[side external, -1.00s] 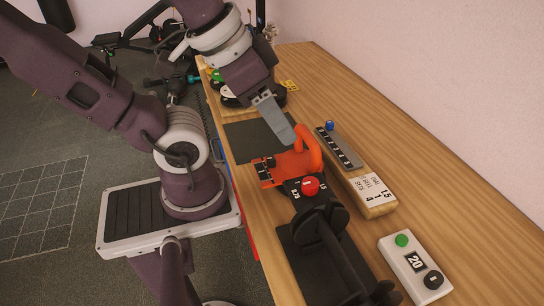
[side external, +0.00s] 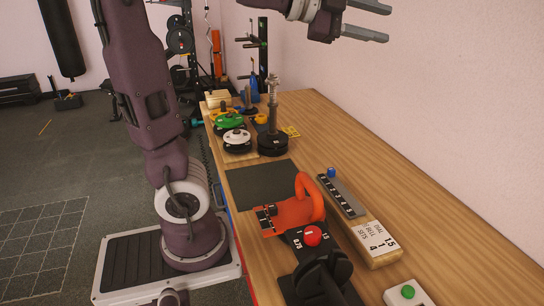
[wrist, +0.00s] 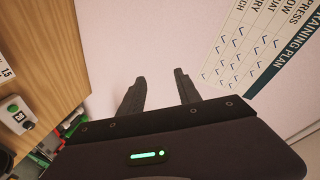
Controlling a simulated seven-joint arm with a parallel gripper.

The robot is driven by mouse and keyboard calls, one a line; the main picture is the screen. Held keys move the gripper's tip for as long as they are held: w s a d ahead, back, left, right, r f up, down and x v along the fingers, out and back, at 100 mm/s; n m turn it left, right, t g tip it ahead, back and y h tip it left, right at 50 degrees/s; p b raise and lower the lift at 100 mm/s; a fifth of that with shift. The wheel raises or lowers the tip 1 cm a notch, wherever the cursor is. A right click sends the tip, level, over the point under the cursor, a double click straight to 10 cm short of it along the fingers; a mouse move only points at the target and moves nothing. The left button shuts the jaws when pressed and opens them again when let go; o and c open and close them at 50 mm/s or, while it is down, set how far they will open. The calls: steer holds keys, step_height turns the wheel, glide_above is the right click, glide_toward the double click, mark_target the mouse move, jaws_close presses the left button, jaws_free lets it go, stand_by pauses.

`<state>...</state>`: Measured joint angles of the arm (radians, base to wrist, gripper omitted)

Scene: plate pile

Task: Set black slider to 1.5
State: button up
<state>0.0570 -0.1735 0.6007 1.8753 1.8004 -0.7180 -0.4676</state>
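A black plate (side external: 297,235) carries a red knob (side external: 313,236) with white marks that read about 0.75, 1 and 1.5 around it. Which mark the knob points to is too small to tell. An orange handled piece (side external: 310,205) stands just behind it, with a small black marked strip (side external: 266,217) at its left. I cannot tell which black part is the slider. My gripper (side external: 388,22) is high above the table, far from these parts. Its fingers are apart and empty, and they also show apart against the wall in the wrist view (wrist: 160,87).
A grey numbered rail with a blue knob (side external: 331,172) lies at the right, beside a wooden block with a card (side external: 378,239) reading DIAL 1.5, BELL 1, SETS 4. A white box with a green button (side external: 408,291) is in front. Weight plates (side external: 233,138) stand at the back.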

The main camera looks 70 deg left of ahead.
steer(key=s+f+m+g+h, duration=0.25)
steer(key=s+f+g, duration=0.3)
steer(key=f, duration=0.35)
steer(key=g+y, duration=0.1)
steer(key=g, duration=0.9)
glide_above(273, 205)
steer(key=a, duration=0.3)
step_height(273, 205, down, 25)
steer(key=shift+m, duration=0.25)
steer(key=x, duration=0.6)
steer(key=shift+f, duration=0.25)
jaws_close()
steer(key=shift+d, duration=0.1)
